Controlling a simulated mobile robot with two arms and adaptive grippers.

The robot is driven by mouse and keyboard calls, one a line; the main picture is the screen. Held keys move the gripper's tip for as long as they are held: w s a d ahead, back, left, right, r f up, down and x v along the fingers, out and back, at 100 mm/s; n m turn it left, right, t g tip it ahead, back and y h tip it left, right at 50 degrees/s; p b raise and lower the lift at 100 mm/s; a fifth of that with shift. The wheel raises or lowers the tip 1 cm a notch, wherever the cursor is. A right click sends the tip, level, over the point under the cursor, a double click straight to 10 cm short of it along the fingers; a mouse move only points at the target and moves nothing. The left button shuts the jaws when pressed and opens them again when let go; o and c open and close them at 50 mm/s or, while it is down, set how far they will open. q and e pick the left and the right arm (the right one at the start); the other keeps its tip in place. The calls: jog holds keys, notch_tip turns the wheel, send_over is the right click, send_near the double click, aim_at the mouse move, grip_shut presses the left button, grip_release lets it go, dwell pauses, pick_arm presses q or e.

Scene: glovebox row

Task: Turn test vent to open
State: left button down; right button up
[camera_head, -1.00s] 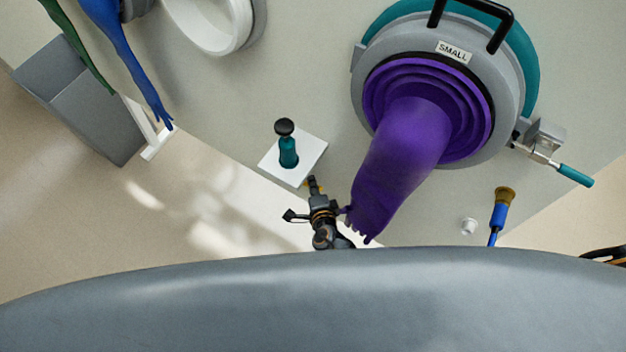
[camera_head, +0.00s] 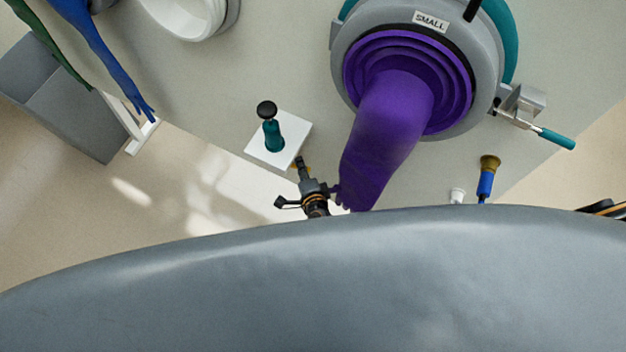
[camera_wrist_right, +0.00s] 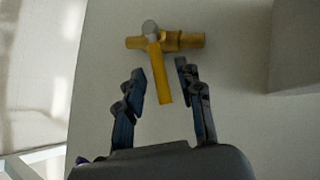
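The test vent looks to be a yellow valve (camera_wrist_right: 190,40) in the right wrist view. Its body lies left to right, and its yellow lever (camera_wrist_right: 160,80) points down across it from a grey pivot. My right gripper (camera_wrist_right: 161,70) is open, with one finger on each side of the lever and gaps on both sides. I cannot tell whether the fingers are level with the lever in depth.
A purple glove sleeve (camera_head: 385,130) hangs close to the right of the gripper. A white plate (camera_head: 295,145) with a teal, black-topped knob (camera_head: 273,135) is just above it. A blue fitting with a brass top (camera_head: 487,178) and a teal-handled latch (camera_head: 555,138) are farther right.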

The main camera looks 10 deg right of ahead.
jog(key=s+d+r, duration=0.1)
jog(key=s+d, duration=0.1)
jog(key=s, duration=1.3)
jog(key=shift+r, duration=0.35)
